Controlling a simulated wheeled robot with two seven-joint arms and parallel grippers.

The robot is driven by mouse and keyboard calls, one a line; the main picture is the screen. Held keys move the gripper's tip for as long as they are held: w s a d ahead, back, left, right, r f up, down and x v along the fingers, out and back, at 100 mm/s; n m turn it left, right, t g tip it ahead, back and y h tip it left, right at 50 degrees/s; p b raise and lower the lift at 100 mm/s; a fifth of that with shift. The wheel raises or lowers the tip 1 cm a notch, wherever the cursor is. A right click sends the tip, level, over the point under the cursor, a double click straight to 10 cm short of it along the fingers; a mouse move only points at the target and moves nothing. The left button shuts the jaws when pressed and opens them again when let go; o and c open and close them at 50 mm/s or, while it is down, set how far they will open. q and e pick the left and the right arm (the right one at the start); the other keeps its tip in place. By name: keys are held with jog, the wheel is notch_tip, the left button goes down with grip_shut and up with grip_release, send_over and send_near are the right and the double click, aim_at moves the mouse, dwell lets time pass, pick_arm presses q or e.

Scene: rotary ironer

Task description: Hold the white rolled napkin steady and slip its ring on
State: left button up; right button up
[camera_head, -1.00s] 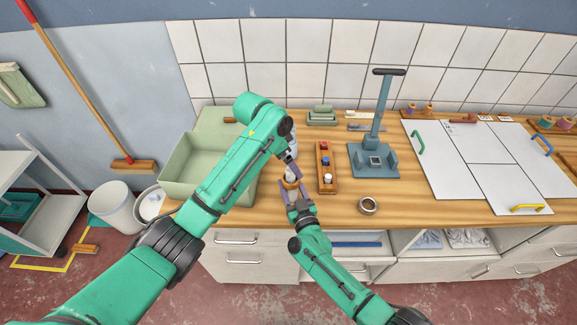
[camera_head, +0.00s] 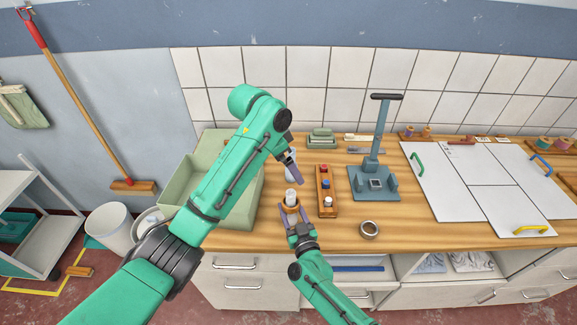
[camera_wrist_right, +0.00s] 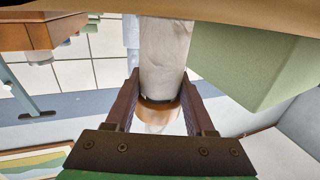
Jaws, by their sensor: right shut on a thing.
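The white rolled napkin (camera_head: 291,195) stands upright near the counter's front edge, left of the small wooden rack. It also shows in the right wrist view (camera_wrist_right: 165,55). A tan-brown ring (camera_wrist_right: 160,112) sits at the napkin between my right fingers, and white shows inside it. It cannot be told how far it is on. My right gripper (camera_head: 291,213) is shut on the ring from the front. My left gripper (camera_head: 292,170) is just behind and above the napkin, apart from it. Its opening is hard to see, as its own arm hides part of it.
The wooden rack (camera_head: 319,205) with several small coloured items stands close on the right. A pale green bin (camera_head: 188,190) is at the left, partly behind my left arm. A metal ring (camera_head: 369,229), a blue-grey stand (camera_head: 375,183) and white panels (camera_head: 450,195) lie further right.

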jog(key=o, duration=1)
